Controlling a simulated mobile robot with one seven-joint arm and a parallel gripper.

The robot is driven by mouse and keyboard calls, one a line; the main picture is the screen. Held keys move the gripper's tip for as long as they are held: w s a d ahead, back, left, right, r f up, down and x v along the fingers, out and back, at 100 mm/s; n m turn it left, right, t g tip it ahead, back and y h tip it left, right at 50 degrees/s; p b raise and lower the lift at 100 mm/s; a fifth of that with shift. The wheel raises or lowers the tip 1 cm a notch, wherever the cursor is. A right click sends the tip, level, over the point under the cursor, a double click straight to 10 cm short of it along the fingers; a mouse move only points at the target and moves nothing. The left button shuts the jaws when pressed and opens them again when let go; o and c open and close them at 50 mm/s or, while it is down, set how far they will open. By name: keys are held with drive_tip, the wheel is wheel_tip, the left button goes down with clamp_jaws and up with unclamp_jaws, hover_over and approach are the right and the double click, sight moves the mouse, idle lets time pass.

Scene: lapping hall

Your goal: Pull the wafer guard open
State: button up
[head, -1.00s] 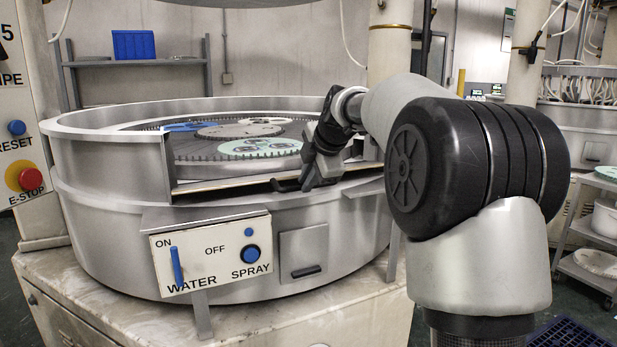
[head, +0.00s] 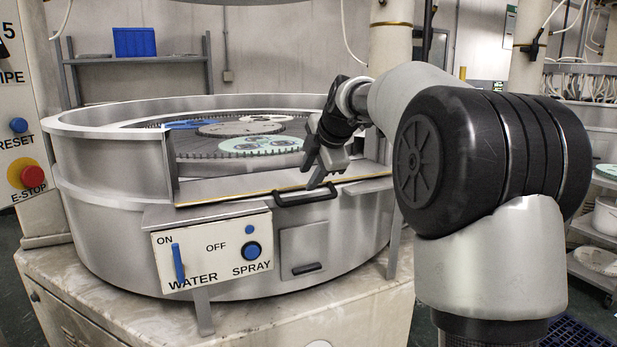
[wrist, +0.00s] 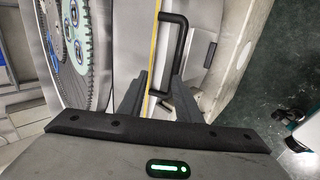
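The wafer guard (head: 235,188) is a pale plate with a yellow front edge across the opening in the round metal machine. Its surface shows as a strip between the toothed plate and the front edge. A black bar handle (head: 306,197) sticks out from the guard's front; it also shows in the wrist view (wrist: 181,50). My gripper (head: 324,180) is just above and behind the handle's right part. In the wrist view its two fingers (wrist: 159,95) stand apart, with the near end of the handle beyond or between them. I cannot tell if they touch it.
Round carriers with discs (head: 262,145) lie on the toothed plate inside the machine. A water and spray panel (head: 212,251) and a small hatch (head: 303,250) are below the guard. The E-stop (head: 32,176) is at the far left. Floor is open in front.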

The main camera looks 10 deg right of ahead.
drive_tip(key=p+v, duration=0.2)
drive_tip(key=v, duration=1.3)
drive_tip(key=shift+s+r, duration=0.2)
drive_tip(key=shift+r, duration=0.05)
drive_tip(key=shift+d, duration=0.1)
